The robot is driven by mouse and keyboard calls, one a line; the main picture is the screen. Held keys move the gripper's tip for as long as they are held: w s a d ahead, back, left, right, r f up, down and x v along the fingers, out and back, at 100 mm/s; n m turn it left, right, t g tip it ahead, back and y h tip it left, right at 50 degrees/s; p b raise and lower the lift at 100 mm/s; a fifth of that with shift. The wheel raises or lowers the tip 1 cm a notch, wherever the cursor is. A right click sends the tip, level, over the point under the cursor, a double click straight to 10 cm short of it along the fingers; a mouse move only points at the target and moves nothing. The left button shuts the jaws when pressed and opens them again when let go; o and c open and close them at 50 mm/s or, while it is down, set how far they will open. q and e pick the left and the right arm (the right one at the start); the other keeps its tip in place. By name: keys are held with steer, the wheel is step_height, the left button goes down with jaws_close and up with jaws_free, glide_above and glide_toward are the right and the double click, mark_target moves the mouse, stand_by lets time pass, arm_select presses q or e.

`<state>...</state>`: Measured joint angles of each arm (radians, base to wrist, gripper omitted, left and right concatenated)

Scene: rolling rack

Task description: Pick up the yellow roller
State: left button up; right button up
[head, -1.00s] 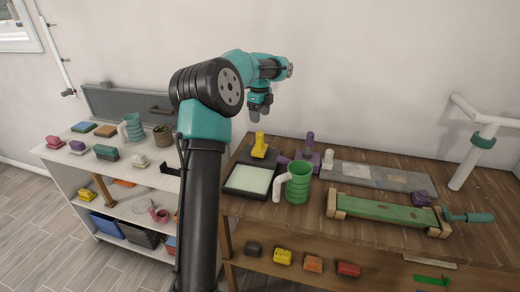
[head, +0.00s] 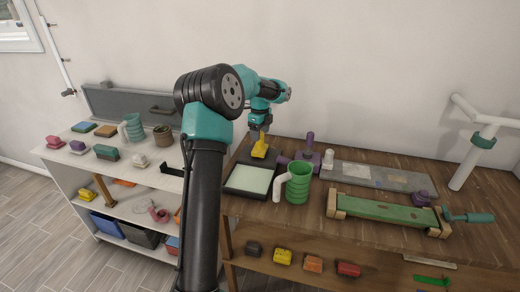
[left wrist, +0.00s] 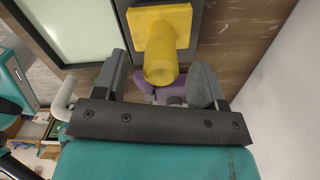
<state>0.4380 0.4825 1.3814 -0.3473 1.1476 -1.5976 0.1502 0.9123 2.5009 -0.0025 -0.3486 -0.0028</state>
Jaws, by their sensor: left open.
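The yellow roller (head: 259,151) stands upright at the back left of the brown workbench, with its block at the bottom and its round handle pointing up. My left gripper (head: 261,130) is directly above it, fingers pointing down around the handle's top. In the left wrist view, the roller's handle (left wrist: 161,62) lies between the two open fingers of the left gripper (left wrist: 158,82), with a gap on both sides. The fingers do not appear to touch it. My right gripper is not in view.
A dark-framed tray (head: 249,180) lies in front of the roller. A purple tool (head: 309,145) stands close on its right, and a green ribbed mug (head: 298,186) nearer the front. A grey slab (head: 375,176) lies further right. A white shelf (head: 90,158) stands left.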

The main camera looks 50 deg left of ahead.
mark_target(260, 144)
arm_select(q)
steer(key=shift+f, duration=1.85)
steer(key=shift+c, duration=0.4)
steer(key=c, duration=1)
